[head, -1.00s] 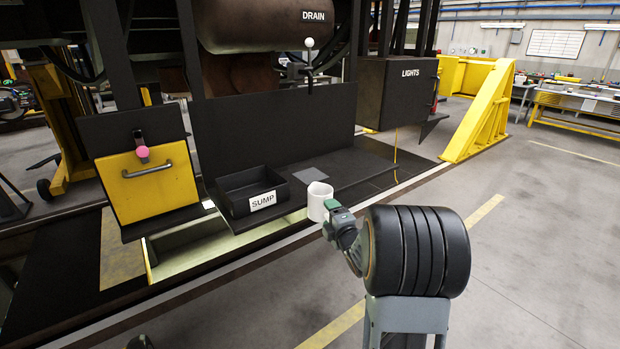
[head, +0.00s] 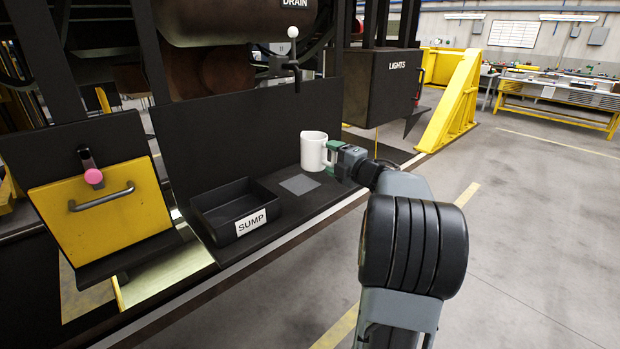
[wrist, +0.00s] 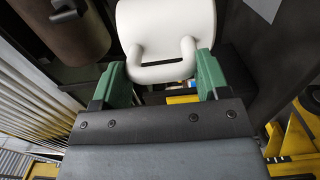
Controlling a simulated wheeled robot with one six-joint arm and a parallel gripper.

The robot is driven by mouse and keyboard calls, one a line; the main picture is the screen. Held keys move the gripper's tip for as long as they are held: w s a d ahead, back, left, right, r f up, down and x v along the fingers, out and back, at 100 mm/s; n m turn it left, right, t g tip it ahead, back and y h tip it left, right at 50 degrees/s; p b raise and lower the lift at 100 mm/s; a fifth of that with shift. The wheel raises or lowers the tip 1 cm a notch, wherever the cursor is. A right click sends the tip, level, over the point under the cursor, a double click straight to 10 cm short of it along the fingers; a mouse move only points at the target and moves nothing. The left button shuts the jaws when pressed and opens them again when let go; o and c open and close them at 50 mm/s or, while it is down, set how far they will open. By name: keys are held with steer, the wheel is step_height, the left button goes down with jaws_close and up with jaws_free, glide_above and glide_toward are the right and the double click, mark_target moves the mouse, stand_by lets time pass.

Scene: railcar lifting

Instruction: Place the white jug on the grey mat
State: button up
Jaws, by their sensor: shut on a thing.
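The white jug (head: 313,150) is upright in the head view, above the right part of the black shelf. My gripper (head: 331,158) is shut on its handle from the right. In the wrist view the jug (wrist: 165,28) fills the top middle, with its handle between the green fingers of my gripper (wrist: 163,80). The grey mat (head: 304,185) lies flat on the shelf, bare, just below and slightly left of the jug. A gap between jug and shelf is hard to judge.
The black bin marked SUMP (head: 238,208) stands left of the mat. A dark upright panel (head: 240,130) backs the shelf. A lever with a white knob (head: 293,33) rises behind. The LIGHTS box (head: 383,85) hangs to the right. A yellow panel with a handle (head: 100,212) is at left.

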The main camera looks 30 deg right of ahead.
mark_target(323, 159)
steer(key=w, duration=0.1)
steer(key=w+f, duration=0.1)
steer(key=w, duration=0.1)
steer(key=w+f, duration=0.1)
steer(key=w, duration=0.1)
steer(key=shift+a+p, duration=0.15)
steer(key=shift+p, duration=0.15)
steer(key=w+f, duration=0.3)
steer(key=f, duration=0.1)
steer(key=shift+w+f, duration=0.85)
steer(key=shift+f, duration=1.6)
steer(key=shift+f, duration=0.15)
steer(key=o, duration=1)
steer(key=shift+c, duration=0.2)
